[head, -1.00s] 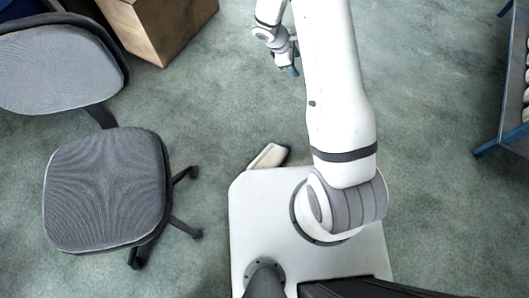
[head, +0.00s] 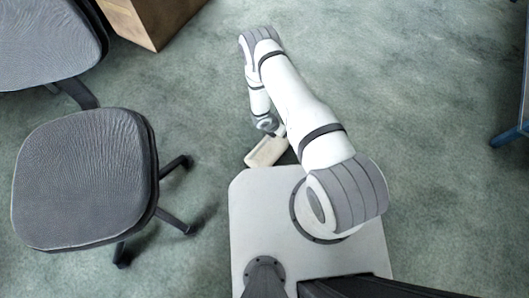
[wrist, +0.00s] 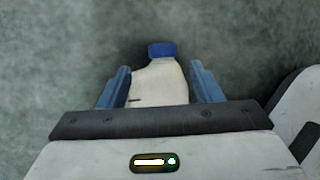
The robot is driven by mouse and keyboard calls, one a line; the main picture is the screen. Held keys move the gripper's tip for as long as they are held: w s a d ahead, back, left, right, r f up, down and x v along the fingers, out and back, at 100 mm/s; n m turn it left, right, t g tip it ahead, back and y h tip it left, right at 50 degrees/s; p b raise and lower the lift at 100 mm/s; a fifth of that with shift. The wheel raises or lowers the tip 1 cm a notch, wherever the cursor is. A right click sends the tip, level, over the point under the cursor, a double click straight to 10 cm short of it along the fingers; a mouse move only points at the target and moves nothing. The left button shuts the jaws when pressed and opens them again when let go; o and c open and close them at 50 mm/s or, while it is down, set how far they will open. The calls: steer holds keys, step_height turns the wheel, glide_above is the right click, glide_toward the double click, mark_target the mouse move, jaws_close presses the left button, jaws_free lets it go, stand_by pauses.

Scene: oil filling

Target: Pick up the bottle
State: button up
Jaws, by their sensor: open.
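The bottle (head: 266,152) is off-white and lies on the carpet just beyond the front edge of my white base. The wrist view shows its cream body (wrist: 160,84) and blue cap (wrist: 162,50). My gripper (wrist: 160,80) is open, with one blue finger on each side of the bottle in that view. I cannot tell how far above the bottle the fingers are. The bottle's lower part is hidden behind the gripper body. In the head view, the gripper (head: 280,133) is at the bottle's upper right end, partly hidden by my arm.
A grey office chair (head: 85,180) stands on the left, its wheeled legs reaching toward my base. A cardboard box (head: 150,18) is at the top left. A blue-legged rack (head: 510,136) is at the right edge. The carpet between is clear.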

steer(key=b+x, duration=0.1)
steer(key=x, duration=0.2)
steer(key=b+x, duration=0.1)
steer(key=x, duration=0.2)
steer(key=shift+w+d+r, duration=0.1)
steer(key=shift+w+d, duration=0.1)
steer(key=shift+d, duration=0.1)
steer(key=shift+r, duration=0.1)
steer(key=shift+c, duration=0.3)
jaws_close()
steer(key=shift+w, duration=0.1)
